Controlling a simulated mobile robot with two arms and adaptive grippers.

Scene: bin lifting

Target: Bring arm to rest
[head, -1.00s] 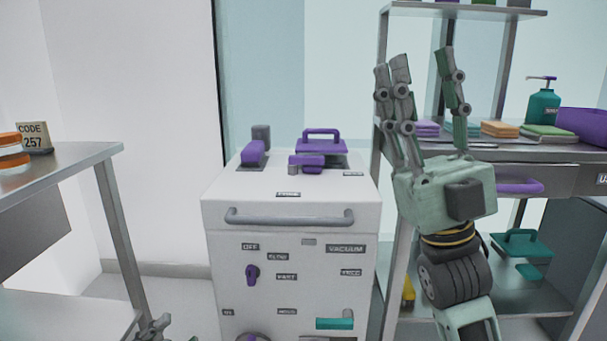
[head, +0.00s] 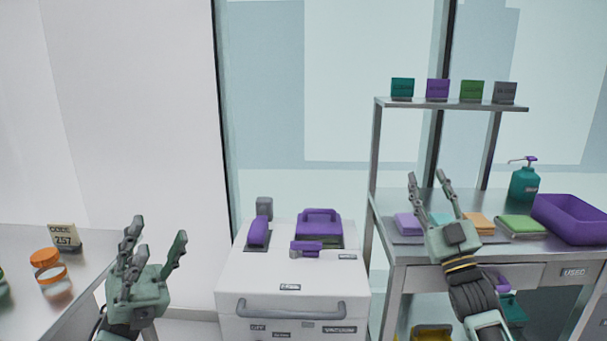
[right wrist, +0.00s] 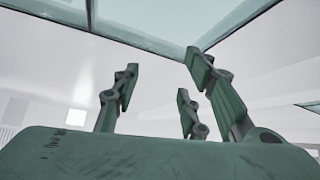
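My left gripper (head: 152,250) is at the lower left in the head view, fingers pointing up and spread, with nothing between them. It is beside the left table and left of the white machine. My right gripper (head: 432,190) is in front of the steel shelf unit at the right, fingers up and apart, and empty. In the right wrist view its open fingers (right wrist: 160,90) point up toward the ceiling and glass panels, with nothing between them.
The white vacuum machine (head: 240,282) with purple handles stands in the middle. The shelf unit (head: 450,103) carries coloured cloths, a teal pump bottle (head: 524,182) and a purple bin (head: 575,218). The left table (head: 25,240) holds an orange-lidded jar (head: 46,265) and a code sign (head: 64,237).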

